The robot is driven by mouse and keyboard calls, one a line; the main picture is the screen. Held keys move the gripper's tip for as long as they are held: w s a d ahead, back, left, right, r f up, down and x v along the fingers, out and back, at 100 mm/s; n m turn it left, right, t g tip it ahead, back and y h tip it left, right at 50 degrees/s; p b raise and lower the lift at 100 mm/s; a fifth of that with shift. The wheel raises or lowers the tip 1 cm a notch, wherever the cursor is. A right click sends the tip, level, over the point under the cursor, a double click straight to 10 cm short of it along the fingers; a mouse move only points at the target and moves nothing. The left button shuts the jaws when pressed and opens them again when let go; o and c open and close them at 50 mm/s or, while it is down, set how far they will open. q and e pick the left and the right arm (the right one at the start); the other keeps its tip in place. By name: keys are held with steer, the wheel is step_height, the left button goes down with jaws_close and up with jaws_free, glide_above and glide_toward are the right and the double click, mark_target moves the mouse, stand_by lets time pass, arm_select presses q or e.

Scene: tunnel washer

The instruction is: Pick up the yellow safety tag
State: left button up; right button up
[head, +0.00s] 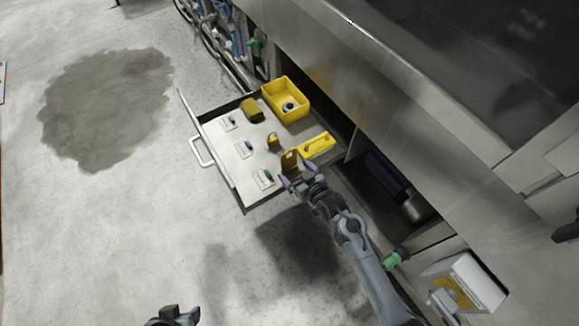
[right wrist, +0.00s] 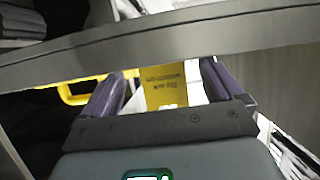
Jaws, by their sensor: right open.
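The yellow safety tag (head: 290,159) is in the open drawer, at the drawer's right side in the head view. In the right wrist view the tag (right wrist: 165,86), with dark print on it, shows between my two purple fingers. My right gripper (head: 291,180) is open, right by the tag; the right wrist view also shows the gripper (right wrist: 163,92) with a gap around the tag. I cannot tell whether either finger touches it. My left gripper (head: 174,316) is at the bottom edge of the head view, mostly cut off.
The drawer (head: 212,160) also holds a yellow bin (head: 270,96), a yellow handled piece (head: 318,146), a small yellow padlock (head: 273,141), a brownish-yellow block (head: 252,110) and several white cards. A grey metal edge (right wrist: 200,38) crosses the wrist view.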

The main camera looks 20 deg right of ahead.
mark_target(290, 166)
steer(key=b+x, duration=0.1)
steer(key=x, duration=0.2)
steer(key=shift+w, duration=0.15)
steer(key=shift+c, duration=0.7)
steer(key=c, duration=1)
